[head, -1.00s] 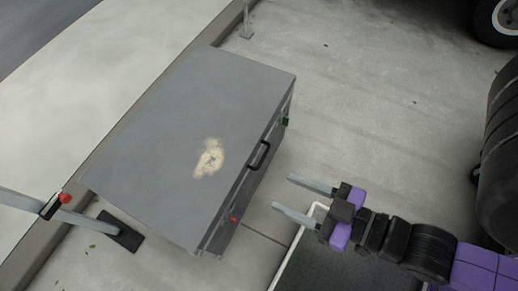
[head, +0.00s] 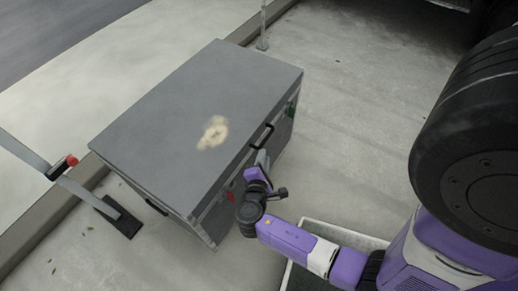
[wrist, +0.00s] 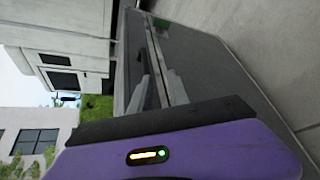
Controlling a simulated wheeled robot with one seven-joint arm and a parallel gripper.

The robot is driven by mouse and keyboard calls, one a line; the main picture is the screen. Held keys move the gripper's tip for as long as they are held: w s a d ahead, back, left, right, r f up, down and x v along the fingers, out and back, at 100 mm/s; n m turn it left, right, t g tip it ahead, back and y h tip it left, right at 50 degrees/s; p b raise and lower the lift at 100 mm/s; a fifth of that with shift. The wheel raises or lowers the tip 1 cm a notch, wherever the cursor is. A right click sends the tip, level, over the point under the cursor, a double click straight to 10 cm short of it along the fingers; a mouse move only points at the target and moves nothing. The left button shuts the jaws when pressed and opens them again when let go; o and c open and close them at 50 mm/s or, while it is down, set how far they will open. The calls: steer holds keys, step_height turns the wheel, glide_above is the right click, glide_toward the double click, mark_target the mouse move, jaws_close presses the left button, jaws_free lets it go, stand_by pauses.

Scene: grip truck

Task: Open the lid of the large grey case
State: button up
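The large grey case (head: 185,125) stands on the pavement in the head view, its flat lid down. A pale worn patch (head: 213,132) marks the lid. A black handle (head: 262,136) is on the front side, with a red latch (head: 231,196) and a green latch (head: 291,110) to either side. My gripper (head: 262,158) is at the front face, just below the handle; whether it touches is unclear. In the wrist view the case front (wrist: 205,65) fills the middle, and my two grey fingers (wrist: 158,88) point at it, apart with nothing seen between them.
A metal post with a red knob (head: 71,160) stands left of the case, close to its corner. Another thin post (head: 262,30) is behind it. A white-rimmed tray (head: 345,235) is below my arm. Bare pavement (head: 350,90) lies to the right.

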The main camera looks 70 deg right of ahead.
mark_target(267, 137)
steer(key=shift+g+h, duration=0.5)
steer(key=shift+h, duration=0.2)
steer(key=shift+w+r+b+x, duration=0.15)
steer(key=shift+r+x, duration=0.15)
steer(key=shift+x, duration=1.2)
steer(key=shift+w+r+b+x, duration=0.15)
steer(key=shift+r+x, duration=0.15)
steer(key=shift+x, duration=1.2)
steer(key=shift+w+r+b+x, duration=0.15)
steer(key=shift+r+x, duration=0.15)
steer(key=shift+x, duration=1.2)
steer(key=shift+d, duration=0.15)
jaws_close()
steer(key=shift+s, duration=0.1)
